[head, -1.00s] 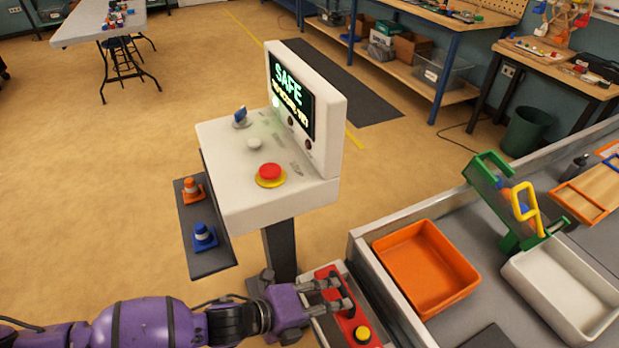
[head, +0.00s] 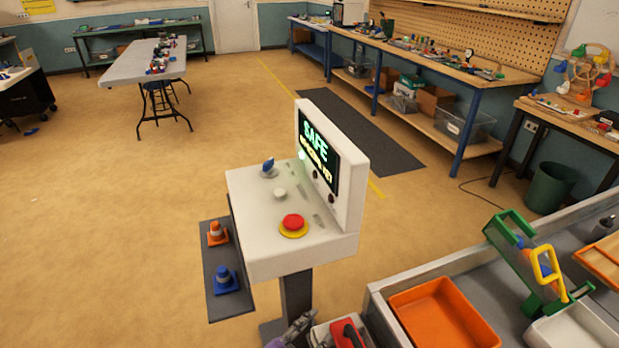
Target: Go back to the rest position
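Only a small part of my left gripper (head: 296,328) shows at the bottom edge of the head view, just left of a red box (head: 345,334). Its fingers are mostly cut off, so I cannot tell whether it is open or shut. My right gripper is out of view. The white control console (head: 260,252) stands in front of me. Its upright screen (head: 319,150) shows green text reading SAFE. A red button on a yellow ring (head: 293,222), a white knob (head: 280,194) and a blue switch (head: 268,165) sit on its top.
A grey-walled bench at lower right holds an orange tray (head: 440,315), a white tray (head: 575,328) and a green frame with a yellow handle (head: 525,260). Open floor (head: 120,220) lies to the left.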

